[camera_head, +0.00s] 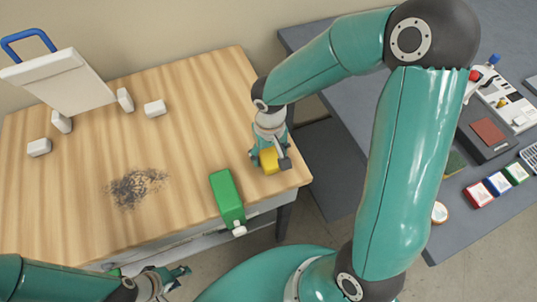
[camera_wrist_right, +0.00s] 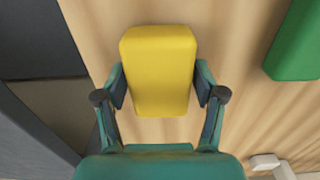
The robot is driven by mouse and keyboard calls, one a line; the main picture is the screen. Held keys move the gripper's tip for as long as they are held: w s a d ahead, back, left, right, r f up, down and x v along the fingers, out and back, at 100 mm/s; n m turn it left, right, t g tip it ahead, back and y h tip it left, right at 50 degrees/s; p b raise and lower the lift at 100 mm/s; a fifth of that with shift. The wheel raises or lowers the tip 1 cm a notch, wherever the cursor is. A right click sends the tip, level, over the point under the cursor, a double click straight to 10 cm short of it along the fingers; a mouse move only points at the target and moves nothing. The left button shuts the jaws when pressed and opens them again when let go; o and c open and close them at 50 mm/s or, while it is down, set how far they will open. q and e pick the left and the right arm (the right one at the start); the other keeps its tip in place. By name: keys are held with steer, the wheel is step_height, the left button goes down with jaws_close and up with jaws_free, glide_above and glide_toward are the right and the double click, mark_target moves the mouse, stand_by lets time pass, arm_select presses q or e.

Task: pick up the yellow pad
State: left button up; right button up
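The yellow pad (camera_head: 269,161) is on the wooden table near its right edge; it also shows in the right wrist view (camera_wrist_right: 158,70). My right gripper (camera_head: 270,158) is down at the pad, pointing at the table. In the right wrist view its fingers (camera_wrist_right: 160,88) are spread, one on each side of the pad and very close to it. Firm contact is not clear. My left gripper (camera_head: 180,276) is at the bottom left of the head view, in front of the table and away from the pad. Its fingers are too small and angled to read.
A green block (camera_head: 226,195) lies on the table left of the pad. Several small white blocks (camera_head: 154,108) and a tilted white panel with a blue handle (camera_head: 60,82) are at the back left. A dark smudge (camera_head: 135,186) marks the table. A grey bench (camera_head: 350,110) stands right.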

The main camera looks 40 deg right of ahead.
mark_target(270, 152)
steer(key=c, duration=0.7)
steer(key=shift+r, duration=0.1)
step_height(270, 152, up, 20)
steer(key=shift+f+p, duration=0.1)
steer(key=shift+p, duration=0.3)
